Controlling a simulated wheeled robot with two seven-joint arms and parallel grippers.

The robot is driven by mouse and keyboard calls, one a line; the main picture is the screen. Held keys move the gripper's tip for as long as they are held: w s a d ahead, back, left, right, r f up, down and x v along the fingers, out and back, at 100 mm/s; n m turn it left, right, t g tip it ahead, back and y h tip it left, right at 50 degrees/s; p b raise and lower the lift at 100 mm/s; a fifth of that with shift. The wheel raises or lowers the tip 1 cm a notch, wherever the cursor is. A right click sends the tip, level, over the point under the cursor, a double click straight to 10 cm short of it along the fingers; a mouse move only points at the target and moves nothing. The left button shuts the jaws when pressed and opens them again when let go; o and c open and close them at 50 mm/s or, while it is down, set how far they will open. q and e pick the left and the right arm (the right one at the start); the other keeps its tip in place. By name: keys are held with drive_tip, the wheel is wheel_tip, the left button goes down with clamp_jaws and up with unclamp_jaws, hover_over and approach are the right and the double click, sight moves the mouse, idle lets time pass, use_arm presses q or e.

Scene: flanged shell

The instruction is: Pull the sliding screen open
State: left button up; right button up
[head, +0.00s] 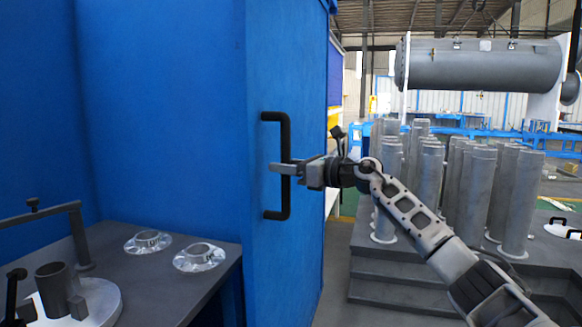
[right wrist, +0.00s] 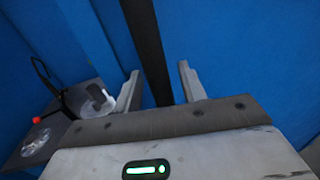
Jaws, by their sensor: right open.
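The sliding screen (head: 284,70) is a tall blue panel in the middle of the head view. A black upright bar handle (head: 286,138) is fixed to it. My right gripper (head: 284,168) comes from the right and is at about the handle's mid-height. In the right wrist view the handle (right wrist: 145,35) runs between the two open fingers of my right gripper (right wrist: 158,85). The fingers are apart, one on each side of the bar, with gaps visible. My left gripper is not in view.
Left of the screen, a dark table (head: 130,240) inside the blue enclosure carries two shiny flanged rings (head: 199,258) and a round fixture (head: 95,303). At right, several grey cylinders (head: 470,190) stand on a stepped platform (head: 400,290). A large grey tank (head: 480,66) is behind.

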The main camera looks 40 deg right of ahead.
use_arm(q)
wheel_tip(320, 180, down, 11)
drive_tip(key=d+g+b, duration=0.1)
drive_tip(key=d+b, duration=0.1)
drive_tip(key=b, duration=0.8)
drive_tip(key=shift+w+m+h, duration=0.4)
use_arm(e)
drive_tip(key=v, duration=1.6)
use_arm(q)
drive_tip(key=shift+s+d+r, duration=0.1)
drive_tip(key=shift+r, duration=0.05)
